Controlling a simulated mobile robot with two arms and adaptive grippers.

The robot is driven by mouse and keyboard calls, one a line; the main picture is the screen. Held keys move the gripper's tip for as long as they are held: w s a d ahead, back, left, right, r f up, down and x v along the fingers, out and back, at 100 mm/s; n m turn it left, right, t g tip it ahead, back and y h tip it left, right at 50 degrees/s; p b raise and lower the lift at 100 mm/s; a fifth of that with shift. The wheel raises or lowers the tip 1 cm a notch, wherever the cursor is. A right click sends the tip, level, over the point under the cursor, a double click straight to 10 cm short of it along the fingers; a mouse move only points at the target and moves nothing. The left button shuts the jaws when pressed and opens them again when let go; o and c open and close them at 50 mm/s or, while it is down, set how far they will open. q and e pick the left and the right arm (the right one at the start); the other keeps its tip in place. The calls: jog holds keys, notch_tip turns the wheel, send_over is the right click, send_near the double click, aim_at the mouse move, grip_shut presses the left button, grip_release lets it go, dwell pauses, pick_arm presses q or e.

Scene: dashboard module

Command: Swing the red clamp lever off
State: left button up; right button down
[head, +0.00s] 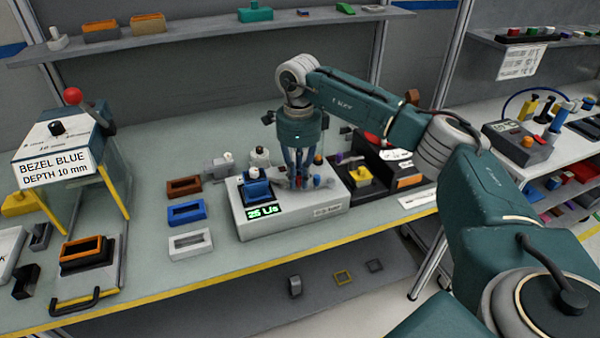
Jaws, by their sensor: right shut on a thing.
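A grey tester box (325,217) with a lit green display sits on the bench, a blue block (257,190) mounted at its left end. My right gripper (303,184) points straight down over the right half of the box's top. Its fingers are closed together at a small part there. A bit of red, which looks like the red clamp lever (317,181), shows right at the fingertips. The fingers hide most of it, so its angle cannot be told. My left gripper is out of view.
Brown, blue and white bezel frames (186,213) lie left of the box. A press stand (118,175) with a red-knobbed lever (73,96) stands further left. A dark tray (378,185) with a yellow part is close on the right. A shelf (210,37) runs behind.

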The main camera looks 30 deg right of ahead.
jog(key=m, duration=0.1)
jog(key=a+m, duration=0.1)
jog(key=m, duration=0.1)
jog(key=a+m, duration=0.1)
jog(key=m, duration=0.1)
jog(key=shift+s+a, duration=0.1)
jog(key=shift+s, duration=0.25)
jog(key=shift+w+a+r+m, duration=0.1)
jog(key=shift+a+m, duration=0.3)
jog(key=shift+m, duration=0.75)
jog(key=shift+a+m, duration=0.35)
jog(key=shift+m, duration=0.8)
jog(key=c, duration=1.7)
grip_release()
jog(key=shift+a, duration=0.1)
jog(key=shift+r, duration=0.2)
notch_tip(320, 180, up, 12)
jog(key=shift+f, duration=0.2)
